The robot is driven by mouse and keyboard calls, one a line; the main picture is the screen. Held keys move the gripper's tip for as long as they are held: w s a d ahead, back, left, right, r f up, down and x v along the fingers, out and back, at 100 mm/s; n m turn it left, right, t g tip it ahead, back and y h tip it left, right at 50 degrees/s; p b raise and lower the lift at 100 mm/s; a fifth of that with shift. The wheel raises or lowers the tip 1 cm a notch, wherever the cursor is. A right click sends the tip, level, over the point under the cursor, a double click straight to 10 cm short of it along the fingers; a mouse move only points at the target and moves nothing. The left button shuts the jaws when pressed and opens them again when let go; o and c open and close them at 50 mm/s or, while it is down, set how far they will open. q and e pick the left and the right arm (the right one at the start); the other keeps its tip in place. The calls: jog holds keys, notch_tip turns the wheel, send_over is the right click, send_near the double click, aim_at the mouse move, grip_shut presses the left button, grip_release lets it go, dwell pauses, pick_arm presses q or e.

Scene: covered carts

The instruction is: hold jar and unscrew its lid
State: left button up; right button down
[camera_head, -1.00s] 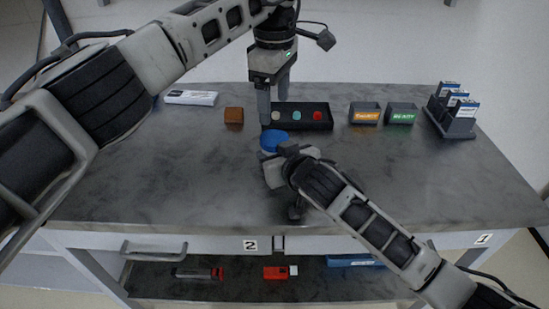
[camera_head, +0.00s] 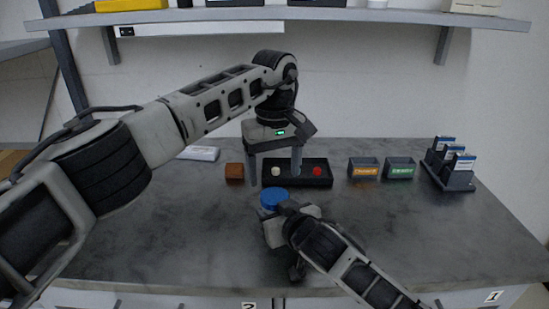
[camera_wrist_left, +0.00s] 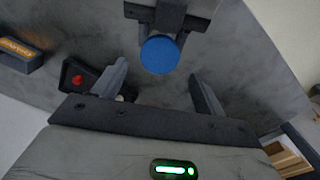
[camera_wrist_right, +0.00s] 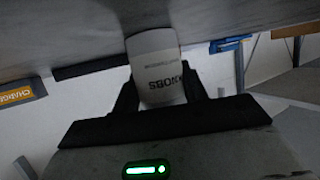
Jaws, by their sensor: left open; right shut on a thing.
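A white jar with a round blue lid (camera_head: 274,195) stands upright on the grey cart top. My right gripper (camera_head: 282,226) is shut on the jar's body (camera_wrist_right: 157,66), which bears a dark printed label reading KNOBS. The lid is on the jar and also shows in the left wrist view (camera_wrist_left: 159,54). My left gripper (camera_head: 275,176) is open and empty, pointing down just above and behind the lid. Its two fingers are spread apart, and in the left wrist view the lid lies beyond the gap between them, untouched.
A black tray (camera_head: 318,182) with coloured knobs stands behind the jar, partly covered by my left fingers. A brown block (camera_head: 234,171), an orange-labelled bin (camera_head: 363,167), a green-labelled bin (camera_head: 400,168) and a rack (camera_head: 457,180) stand nearby. A wall shelf (camera_head: 330,14) crosses above.

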aim_at(275, 195)
pick_arm(q)
jog(key=shift+f, duration=2.75)
jog(key=c, duration=1)
jog(key=n, duration=0.4)
jog(key=shift+n, duration=0.3)
jog(key=n, duration=0.5)
jog(key=shift+n, duration=0.3)
jog(key=o, duration=1.1)
jog(key=shift+c, duration=0.2)
jog(key=shift+r, duration=0.1)
